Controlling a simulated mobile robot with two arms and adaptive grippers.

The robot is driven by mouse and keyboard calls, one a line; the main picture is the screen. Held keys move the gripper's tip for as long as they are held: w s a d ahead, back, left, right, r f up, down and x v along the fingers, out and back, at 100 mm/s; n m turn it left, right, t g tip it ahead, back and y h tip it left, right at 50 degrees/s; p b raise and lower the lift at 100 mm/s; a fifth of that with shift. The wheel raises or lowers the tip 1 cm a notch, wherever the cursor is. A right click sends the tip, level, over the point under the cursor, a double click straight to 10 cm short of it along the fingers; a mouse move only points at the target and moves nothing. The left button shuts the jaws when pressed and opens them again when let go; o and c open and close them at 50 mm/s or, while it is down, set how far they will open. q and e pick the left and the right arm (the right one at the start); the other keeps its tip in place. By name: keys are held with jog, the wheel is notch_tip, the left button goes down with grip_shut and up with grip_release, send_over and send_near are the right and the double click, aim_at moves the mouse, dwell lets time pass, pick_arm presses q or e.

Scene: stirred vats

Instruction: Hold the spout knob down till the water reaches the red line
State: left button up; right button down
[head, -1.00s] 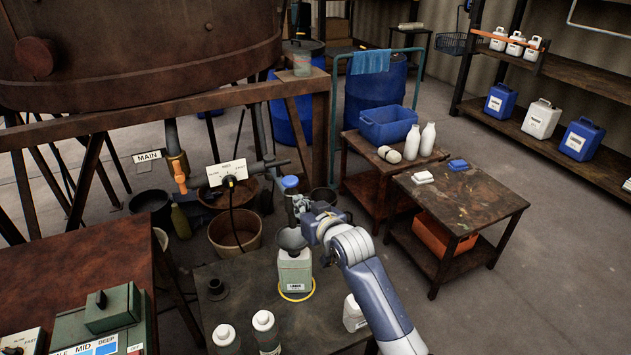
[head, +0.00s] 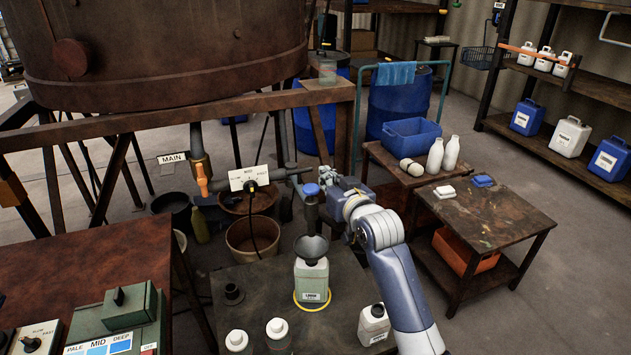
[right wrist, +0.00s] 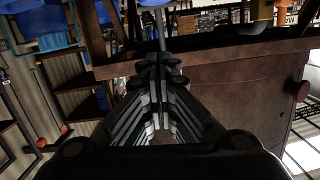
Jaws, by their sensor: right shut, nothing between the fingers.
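The blue spout knob (head: 311,189) sits on top of the dark upright spout at the end of the grey pipe. Below it, a grey funnel (head: 311,246) stands in the neck of a pale labelled jug (head: 312,284). My right gripper (head: 327,179) is just right of the knob, at about its height. Its fingers are shut and empty; I cannot tell whether they touch the knob. The right wrist view shows the closed fingers (right wrist: 162,72). I see no red line and no water in the jug. My left gripper is out of view.
A yellow ring (head: 312,302) lies around the jug's base. White-capped bottles (head: 277,333) and an open jug (head: 374,322) stand nearer on the same table. The orange-handled main valve (head: 202,180) is to the left. A side table (head: 490,215) stands right.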

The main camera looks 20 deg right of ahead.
send_over(311, 189)
jog(key=s+d, duration=0.1)
jog(key=s, duration=0.1)
jog(key=f, duration=0.1)
jog(key=shift+w+a+f+p, duration=0.1)
jog(key=shift+w+f+p, duration=0.1)
jog(key=shift+f, duration=0.85)
jog(key=shift+w+f+p, duration=0.1)
jog(key=shift+f+p, duration=0.1)
jog(key=shift+f, duration=0.8)
jog(key=shift+f, duration=0.15)
